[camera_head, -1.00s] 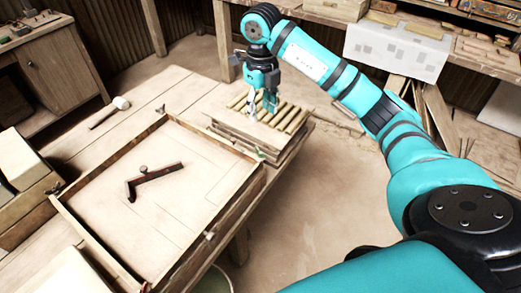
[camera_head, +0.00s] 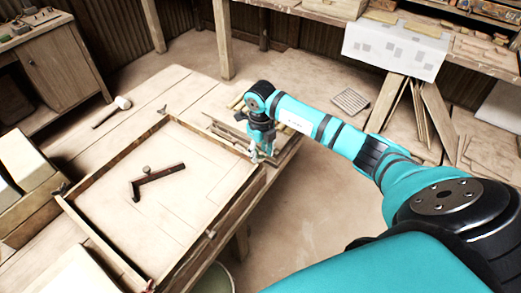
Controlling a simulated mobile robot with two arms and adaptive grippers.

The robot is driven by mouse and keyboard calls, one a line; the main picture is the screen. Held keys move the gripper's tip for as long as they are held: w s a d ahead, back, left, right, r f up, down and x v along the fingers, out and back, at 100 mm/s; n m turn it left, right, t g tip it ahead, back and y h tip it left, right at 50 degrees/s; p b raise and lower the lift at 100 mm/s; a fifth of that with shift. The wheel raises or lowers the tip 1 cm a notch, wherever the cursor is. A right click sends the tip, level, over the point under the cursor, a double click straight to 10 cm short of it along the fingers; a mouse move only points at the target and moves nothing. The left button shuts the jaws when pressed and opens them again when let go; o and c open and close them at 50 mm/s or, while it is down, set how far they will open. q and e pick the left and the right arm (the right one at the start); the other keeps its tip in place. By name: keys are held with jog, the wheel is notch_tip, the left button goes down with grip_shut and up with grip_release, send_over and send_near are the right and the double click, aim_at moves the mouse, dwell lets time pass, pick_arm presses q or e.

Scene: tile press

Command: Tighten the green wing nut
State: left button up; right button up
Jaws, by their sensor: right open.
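A shallow wooden frame (camera_head: 107,157) lies on the workbench, with small wing nuts around its rim. My right gripper (camera_head: 261,156) is open at the frame's far right corner, pointing down, its fingers low over the rim. The green wing nut is at this corner; the fingers cover it, so I cannot tell whether they touch it. A dark wing nut (camera_head: 163,111) shows at the far left corner, another (camera_head: 62,188) on the left side, and one (camera_head: 211,233) on the near right side. My left gripper is not in view.
A dark angled tool (camera_head: 158,180) lies inside the frame. A mallet (camera_head: 112,111) lies on the bench to the left. Wooden slats on a stack are partly hidden behind my right arm. Floor to the right of the bench is open.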

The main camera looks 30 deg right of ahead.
grip_shut()
dwell(0.3)
jog(key=shift+m, duration=0.3)
jog(key=m, duration=0.7)
jog(key=shift+b, duration=0.35)
jog(key=m, duration=0.3)
jog(key=shift+m, duration=2.3)
